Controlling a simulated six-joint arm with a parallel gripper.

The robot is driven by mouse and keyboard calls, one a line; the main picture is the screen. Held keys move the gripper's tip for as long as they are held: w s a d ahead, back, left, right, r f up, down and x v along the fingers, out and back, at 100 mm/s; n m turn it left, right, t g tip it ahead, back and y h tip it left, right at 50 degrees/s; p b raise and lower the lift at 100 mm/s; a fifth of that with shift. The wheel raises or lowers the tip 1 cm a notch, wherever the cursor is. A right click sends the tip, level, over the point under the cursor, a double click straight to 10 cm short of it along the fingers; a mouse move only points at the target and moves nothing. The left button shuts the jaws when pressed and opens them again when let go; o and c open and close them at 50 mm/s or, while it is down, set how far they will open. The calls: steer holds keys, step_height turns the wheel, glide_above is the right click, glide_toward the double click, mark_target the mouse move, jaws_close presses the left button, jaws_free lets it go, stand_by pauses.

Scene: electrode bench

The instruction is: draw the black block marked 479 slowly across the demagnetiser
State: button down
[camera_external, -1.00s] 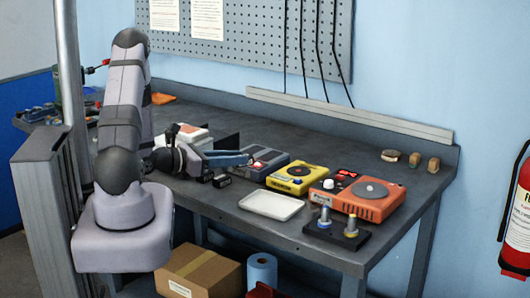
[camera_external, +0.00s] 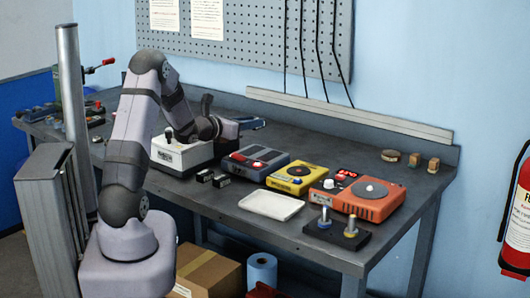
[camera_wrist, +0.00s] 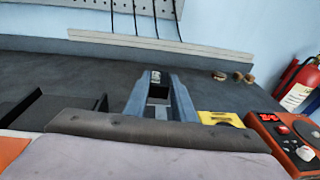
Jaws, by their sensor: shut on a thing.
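My gripper (camera_external: 254,124) has blue fingers and reaches over the back of the bench, behind the white box. In the wrist view its fingers (camera_wrist: 158,92) are shut on a black block (camera_wrist: 158,94) with a small pale mark at its top; the number cannot be read. In the outside view my arm hides this block. Two other small black blocks with pale faces, a left one (camera_external: 205,176) and a right one (camera_external: 221,181), lie on the bench in front of the grey device. I cannot tell from the labels which device is the demagnetiser.
A white box (camera_external: 172,158), a grey device with a red button (camera_external: 256,162), a yellow device (camera_external: 298,176) and an orange device (camera_external: 365,206) stand in a row. A white tray (camera_external: 270,216) lies in front. Black upright plates (camera_wrist: 28,108) show left of my fingers in the wrist view.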

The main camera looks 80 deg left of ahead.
mark_target(265, 159)
steer(key=shift+s+a+f+n+g+y, duration=0.2)
steer(key=shift+s+a+f, duration=0.1)
steer(key=shift+f, duration=0.2)
steer(key=shift+s+a+f+n+g+y, duration=0.2)
steer(key=shift+s+f, duration=0.1)
steer(key=shift+f, duration=0.15)
steer(key=shift+f, duration=0.2)
steer(key=shift+f+b, duration=1.45)
steer(key=shift+f, duration=1.15)
steer(key=shift+f+b, duration=0.2)
steer(key=shift+b, duration=0.15)
steer(key=shift+r, duration=0.2)
steer(key=shift+w+d+b, duration=0.15)
steer(key=shift+b, duration=0.2)
steer(key=shift+w+d+b, duration=1.85)
steer(key=shift+w+d, duration=0.65)
